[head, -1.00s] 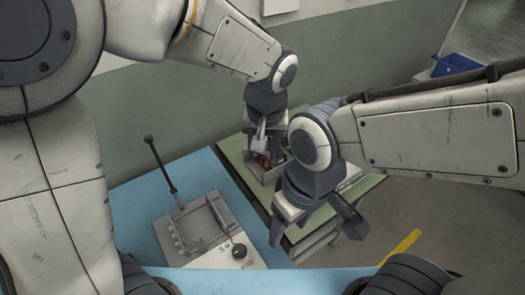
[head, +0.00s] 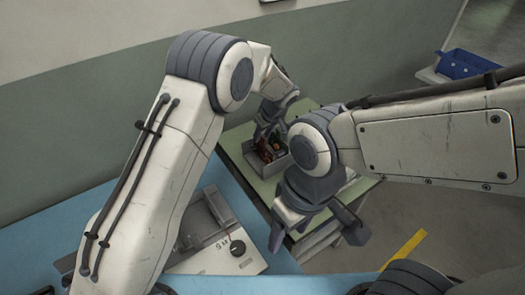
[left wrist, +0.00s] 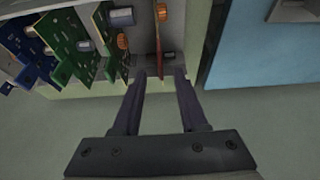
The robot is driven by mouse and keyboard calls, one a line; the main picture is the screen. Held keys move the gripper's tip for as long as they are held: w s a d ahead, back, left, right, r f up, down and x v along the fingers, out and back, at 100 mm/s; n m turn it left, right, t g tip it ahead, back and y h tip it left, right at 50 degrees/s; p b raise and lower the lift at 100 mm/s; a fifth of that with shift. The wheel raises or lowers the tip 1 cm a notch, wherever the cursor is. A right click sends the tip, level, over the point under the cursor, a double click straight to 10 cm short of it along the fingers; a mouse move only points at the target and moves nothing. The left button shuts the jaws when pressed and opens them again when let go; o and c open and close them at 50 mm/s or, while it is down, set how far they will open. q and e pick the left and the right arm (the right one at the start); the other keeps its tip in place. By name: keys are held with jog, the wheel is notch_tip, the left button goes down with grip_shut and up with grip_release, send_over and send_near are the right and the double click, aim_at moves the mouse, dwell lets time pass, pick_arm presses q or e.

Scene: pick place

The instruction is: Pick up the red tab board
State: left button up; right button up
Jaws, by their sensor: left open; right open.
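Several upright circuit boards sit in a grey bin (head: 272,171) on the green table. In the left wrist view a thin red board (left wrist: 158,42) stands almost edge-on, just beyond and roughly between my left fingertips. My left gripper (left wrist: 159,76) is open and empty, with a finger to each side of the board's line; contact is not visible. In the head view my left gripper (head: 268,130) is at the far side of the bin, partly hidden by its wrist. My right gripper (head: 316,240) is open and empty, in front of the green table's near edge.
Green (left wrist: 66,45) and blue (left wrist: 22,42) boards stand left of the red one in the left wrist view. A blue table (head: 240,205) with a grey fixture (head: 215,235) lies at left, partly hidden by my left arm. A blue bin (head: 462,64) stands far right.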

aim_at(261, 142)
pick_arm(q)
jog(key=x, duration=0.2)
jog(key=p+x, duration=0.1)
jog(key=shift+s+f, duration=0.25)
jog(key=shift+f, duration=0.25)
jog(key=shift+w+f, duration=0.2)
jog(key=shift+f, duration=0.3)
grip_shut()
jog(key=shift+r, duration=0.1)
notch_tip(261, 142, up, 10)
jog(key=shift+f+b, duration=0.15)
jog(key=shift+b, duration=0.5)
